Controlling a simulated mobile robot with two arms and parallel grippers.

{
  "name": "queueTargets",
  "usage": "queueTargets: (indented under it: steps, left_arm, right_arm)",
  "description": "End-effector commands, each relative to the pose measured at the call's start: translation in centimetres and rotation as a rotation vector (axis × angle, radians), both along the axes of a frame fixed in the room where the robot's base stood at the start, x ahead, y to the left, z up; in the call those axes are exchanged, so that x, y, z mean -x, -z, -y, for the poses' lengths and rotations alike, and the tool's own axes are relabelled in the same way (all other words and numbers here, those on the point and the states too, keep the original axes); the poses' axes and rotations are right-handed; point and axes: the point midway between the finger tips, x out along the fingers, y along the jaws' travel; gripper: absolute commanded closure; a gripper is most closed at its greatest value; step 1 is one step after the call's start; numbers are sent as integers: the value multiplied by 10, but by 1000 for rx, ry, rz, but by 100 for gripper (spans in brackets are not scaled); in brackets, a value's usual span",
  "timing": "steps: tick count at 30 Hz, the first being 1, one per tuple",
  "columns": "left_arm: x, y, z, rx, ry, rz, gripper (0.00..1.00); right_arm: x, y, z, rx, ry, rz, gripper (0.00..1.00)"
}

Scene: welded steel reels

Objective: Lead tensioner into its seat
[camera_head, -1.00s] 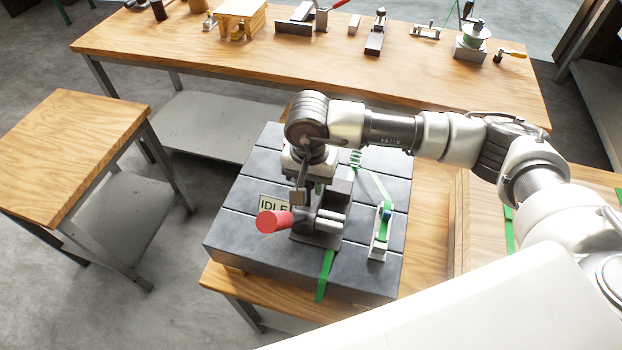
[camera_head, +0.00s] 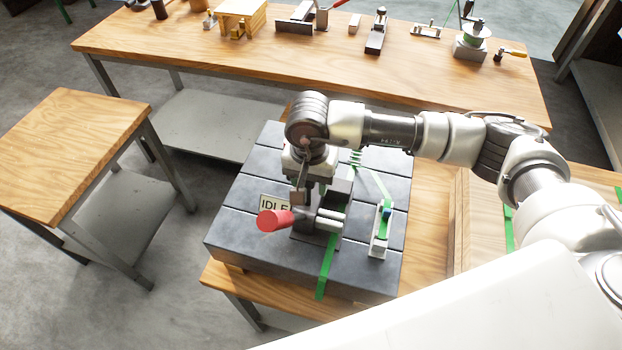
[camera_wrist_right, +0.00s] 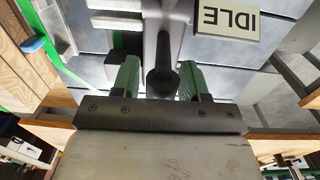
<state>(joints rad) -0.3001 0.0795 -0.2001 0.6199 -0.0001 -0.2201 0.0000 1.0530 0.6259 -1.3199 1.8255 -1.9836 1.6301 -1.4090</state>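A grey metal device (camera_head: 329,221) with two pale bars and a red cylindrical handle (camera_head: 275,220) sits on the dark slotted block; I take it for the tensioner. My right gripper (camera_head: 308,190) is over it, pointing down, its fingertips partly hidden by the device and wrist. In the right wrist view, the green-padded fingers (camera_wrist_right: 161,80) stand apart with a dark round knob (camera_wrist_right: 162,83) between them. A narrow gap shows on the knob's left; contact on its right is unclear. I cannot make out the seat. My left gripper is not in view.
The dark block (camera_head: 235,235) stands on a wooden bench. An IDLE sign (camera_head: 273,203) is beside the device. A green strap (camera_head: 327,272) runs over the block's front; a small green-and-blue fixture (camera_head: 381,230) stands right. A long wooden table (camera_head: 200,50) with tools lies behind.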

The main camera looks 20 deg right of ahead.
Motion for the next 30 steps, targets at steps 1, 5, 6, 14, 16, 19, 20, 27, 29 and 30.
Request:
queueTargets:
  steps: [1, 5, 6, 14, 16, 19, 20, 27, 29, 30]
  left_arm:
    - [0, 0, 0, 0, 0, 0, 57]
    - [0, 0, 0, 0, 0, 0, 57]
    - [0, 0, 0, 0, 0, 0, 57]
    - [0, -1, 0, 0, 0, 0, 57]
    - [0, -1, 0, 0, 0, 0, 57]
    - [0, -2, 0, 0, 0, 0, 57]
    - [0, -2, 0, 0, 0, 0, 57]
    - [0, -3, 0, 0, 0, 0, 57]
    - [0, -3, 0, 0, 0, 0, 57]
    - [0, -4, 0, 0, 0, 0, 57]
  right_arm:
    - [0, 0, 0, 1, 0, -1, 56]
    - [0, 1, 0, 1, 0, -2, 56]
    - [0, 1, 0, 1, 1, -2, 56]
    - [0, -3, 0, 2, 1, -1, 56]
    - [0, -4, 0, 2, 1, -1, 56]
    - [0, -7, 0, 1, 1, -2, 56]
    - [0, -7, 0, 1, 0, -2, 56]
    - [0, -13, 0, 1, 0, -2, 56]
    - [0, -15, 0, 1, 0, -2, 56]
    - [0, -15, 0, 1, 0, -2, 56]
